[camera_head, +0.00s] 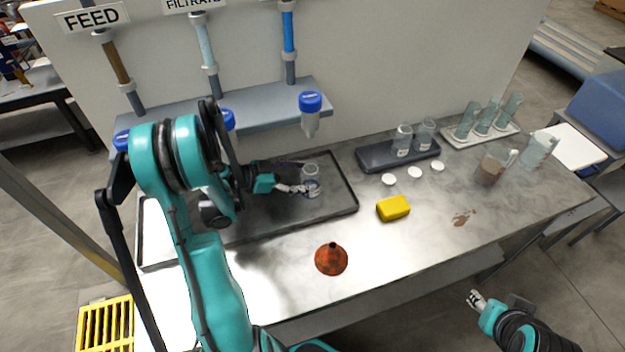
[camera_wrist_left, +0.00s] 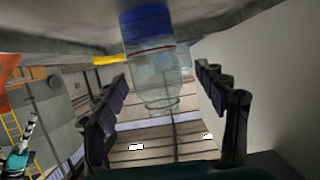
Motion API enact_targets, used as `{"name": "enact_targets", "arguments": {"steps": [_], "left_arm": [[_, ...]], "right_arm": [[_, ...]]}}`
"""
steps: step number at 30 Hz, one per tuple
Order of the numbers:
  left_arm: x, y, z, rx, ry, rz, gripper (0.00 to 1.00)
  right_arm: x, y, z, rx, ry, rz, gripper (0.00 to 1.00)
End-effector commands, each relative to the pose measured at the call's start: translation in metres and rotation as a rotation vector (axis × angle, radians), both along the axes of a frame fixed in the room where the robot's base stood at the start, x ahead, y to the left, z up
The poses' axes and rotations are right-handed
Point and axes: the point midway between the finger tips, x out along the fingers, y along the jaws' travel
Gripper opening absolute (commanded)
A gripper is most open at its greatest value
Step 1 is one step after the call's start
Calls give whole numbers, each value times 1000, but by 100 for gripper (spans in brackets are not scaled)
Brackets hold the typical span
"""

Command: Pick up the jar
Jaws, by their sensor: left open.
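The clear jar (camera_head: 310,171) stands in the dark tray (camera_head: 345,192) on the bench, below the taps. Its lower part looks blue. My left gripper (camera_head: 304,178) reaches it from the left, low over the tray, and is open with a finger on either side of the jar. In the left wrist view the picture is upside down, and the jar (camera_wrist_left: 155,65) sits between the two spread fingers (camera_wrist_left: 165,105) with gaps on both sides. My right gripper (camera_head: 476,299) is off the bench's front edge at lower right, away from the jar; its fingers are too small to judge.
A blue-capped tap (camera_head: 311,112) hangs above and behind the jar. An orange funnel (camera_head: 331,260) and a yellow sponge (camera_head: 393,208) lie in front and to the right. White lids (camera_head: 414,172), a dark tray with jars (camera_head: 375,158) and a tube rack (camera_head: 455,139) stand further right.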

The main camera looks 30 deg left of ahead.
Motion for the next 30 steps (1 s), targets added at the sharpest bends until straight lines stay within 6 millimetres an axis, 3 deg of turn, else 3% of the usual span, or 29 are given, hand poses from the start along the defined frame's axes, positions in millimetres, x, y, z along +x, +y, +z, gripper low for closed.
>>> {"name": "enact_targets", "arguments": {"steps": [11,21,28,30], "left_arm": [[36,-38,-17,0,0,-4,72],[42,-42,-18,0,0,-1,72],[42,-42,-18,0,1,-1,12],[42,-42,-18,0,1,-1,11]], "right_arm": [[0,0,-20,0,0,0,40],[0,0,-21,0,0,0,40],[0,0,-21,0,0,0,40],[0,0,-21,0,0,0,40]]}}
